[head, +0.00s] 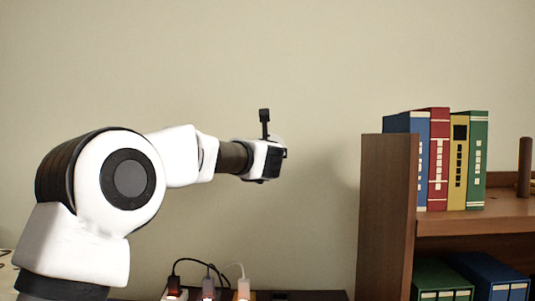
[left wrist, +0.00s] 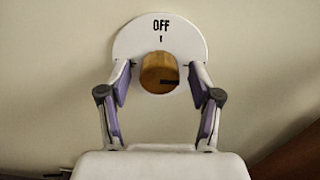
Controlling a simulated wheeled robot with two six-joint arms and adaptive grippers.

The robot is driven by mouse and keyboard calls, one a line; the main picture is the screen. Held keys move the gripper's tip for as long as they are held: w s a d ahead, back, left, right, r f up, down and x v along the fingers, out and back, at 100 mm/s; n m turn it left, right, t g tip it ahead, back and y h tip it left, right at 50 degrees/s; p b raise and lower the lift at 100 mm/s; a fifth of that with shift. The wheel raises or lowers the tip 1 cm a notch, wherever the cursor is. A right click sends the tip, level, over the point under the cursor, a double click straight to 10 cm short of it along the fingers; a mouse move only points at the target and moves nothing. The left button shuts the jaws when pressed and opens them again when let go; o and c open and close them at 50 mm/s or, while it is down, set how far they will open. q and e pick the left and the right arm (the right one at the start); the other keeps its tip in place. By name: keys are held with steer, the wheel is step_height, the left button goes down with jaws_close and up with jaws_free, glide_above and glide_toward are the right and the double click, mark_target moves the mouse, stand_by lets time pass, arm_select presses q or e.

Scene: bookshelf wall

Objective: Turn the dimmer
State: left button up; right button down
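The dimmer is a white round plate (left wrist: 135,42) on the wall, marked "OFF" with a short tick below. Its brass-coloured round knob (left wrist: 152,74) has a dark mark running from near its centre to the right. My left gripper (left wrist: 159,80) is open, with one purple-padded finger on each side of the knob. Gaps show between the fingers and the knob. In the head view my left gripper (head: 283,154) is up at the wall and hides most of the dimmer; only a pale edge shows behind it. My right gripper is in neither view.
A brown bookshelf (head: 388,215) stands at the right, with several upright books (head: 438,160) and binders (head: 441,279) lower down. Plugs with cables (head: 208,288) sit low at the wall. The wall around the dimmer is bare.

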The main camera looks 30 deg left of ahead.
arm_select(q)
steer(key=v, duration=0.7)
steer(key=shift+s+d, duration=0.15)
steer(key=shift+s, duration=0.05)
